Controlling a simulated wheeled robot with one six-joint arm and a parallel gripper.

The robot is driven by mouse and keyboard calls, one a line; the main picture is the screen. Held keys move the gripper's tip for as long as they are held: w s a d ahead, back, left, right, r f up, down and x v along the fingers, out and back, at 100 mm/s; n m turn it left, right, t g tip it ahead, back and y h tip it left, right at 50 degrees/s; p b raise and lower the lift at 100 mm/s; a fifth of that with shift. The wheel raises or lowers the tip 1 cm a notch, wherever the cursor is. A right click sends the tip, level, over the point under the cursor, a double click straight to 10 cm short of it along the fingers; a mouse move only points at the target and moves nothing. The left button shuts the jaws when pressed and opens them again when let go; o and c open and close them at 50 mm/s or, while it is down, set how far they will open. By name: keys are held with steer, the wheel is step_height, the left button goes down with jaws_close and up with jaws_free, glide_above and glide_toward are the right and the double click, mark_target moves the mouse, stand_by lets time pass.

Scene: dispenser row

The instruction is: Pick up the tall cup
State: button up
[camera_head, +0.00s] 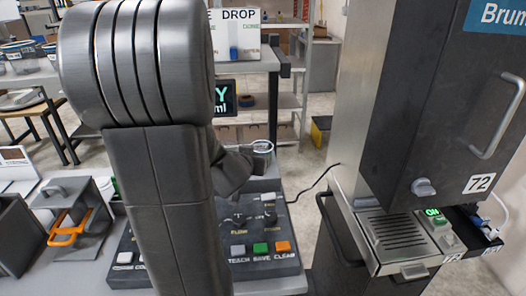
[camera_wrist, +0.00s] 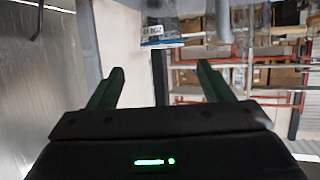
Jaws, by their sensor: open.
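A pale round rim (camera_head: 262,145), like the top of a clear cup, shows just right of my arm in the head view. I cannot tell whether it is the tall cup, as my arm hides much of that area. My gripper (camera_wrist: 160,85) is open in the wrist view, its two green fingers wide apart with nothing held between them. No cup shows clearly between the fingers there. In the head view my wrist is beside the pale rim, and the fingertips are hard to make out.
A control panel (camera_head: 262,250) with coloured buttons lies below my arm. A tall dark dispenser (camera_head: 430,110) marked 72 stands at right, with a drip tray (camera_head: 395,235) under it. A grey unit with an orange handle (camera_head: 68,232) is at left. A small display (camera_head: 224,97) shows behind my arm.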

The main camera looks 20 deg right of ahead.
mark_target(259, 152)
steer(key=b+x, duration=0.1)
steer(key=x, duration=0.7)
steer(key=shift+w, duration=0.1)
steer(key=shift+f+b+x, duration=0.15)
steer(key=shift+b+x, duration=0.05)
steer(key=shift+x, duration=1.15)
steer(key=shift+f+b+x, duration=0.15)
steer(key=shift+x, duration=1.15)
steer(key=shift+c, duration=0.4)
steer(key=c, duration=0.6)
